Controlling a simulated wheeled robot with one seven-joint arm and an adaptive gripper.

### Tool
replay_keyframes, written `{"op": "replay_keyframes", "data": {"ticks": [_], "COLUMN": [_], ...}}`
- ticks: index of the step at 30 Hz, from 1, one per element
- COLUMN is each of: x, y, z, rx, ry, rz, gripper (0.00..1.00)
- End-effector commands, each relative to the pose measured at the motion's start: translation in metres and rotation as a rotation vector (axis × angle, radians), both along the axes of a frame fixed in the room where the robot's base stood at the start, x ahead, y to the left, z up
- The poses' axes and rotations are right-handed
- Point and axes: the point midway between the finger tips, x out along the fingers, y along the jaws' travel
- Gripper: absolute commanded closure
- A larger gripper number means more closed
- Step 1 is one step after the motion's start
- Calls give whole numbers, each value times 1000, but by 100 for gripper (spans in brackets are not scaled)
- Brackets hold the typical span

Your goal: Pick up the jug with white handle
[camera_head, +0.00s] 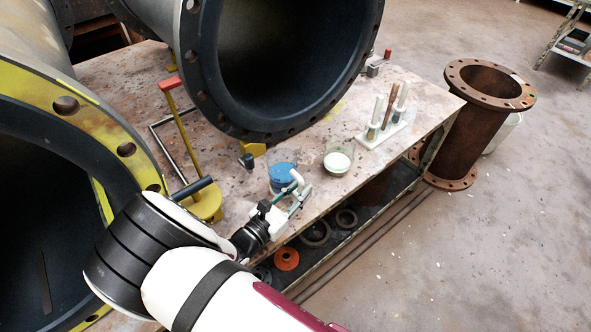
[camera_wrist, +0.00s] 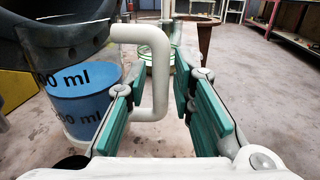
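The jug (camera_head: 282,175) stands near the front edge of the workbench. It is clear with dark volume markings and blue contents, and it fills the left side of the wrist view (camera_wrist: 80,105). Its white handle (camera_wrist: 158,75) points toward the right in that view. My gripper (camera_wrist: 158,88) is open, with its green-padded fingers on either side of the handle and visible gaps to it. In the head view my gripper (camera_head: 288,196) is at the jug's near right side and partly covers the handle.
A glass bowl with pale contents (camera_head: 338,160) stands right of the jug. A rack with several tubes (camera_head: 383,130) is farther right. A large flanged pipe (camera_head: 275,70) lies behind, and a yellow stand with a red-topped post (camera_head: 183,120) is left. A rusty pipe (camera_head: 478,115) stands beyond the bench.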

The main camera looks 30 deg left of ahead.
Motion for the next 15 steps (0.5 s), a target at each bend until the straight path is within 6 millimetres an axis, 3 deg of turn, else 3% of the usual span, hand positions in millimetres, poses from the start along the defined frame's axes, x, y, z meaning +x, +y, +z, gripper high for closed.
{"op": "replay_keyframes", "data": {"ticks": [10,13,15], "x": [0,0,0], "y": [2,2,2], "z": [1,1,1], "rx": [1,1,1], "ry": [0,0,0], "rz": [8,8,7], "gripper": [77,100,100]}}
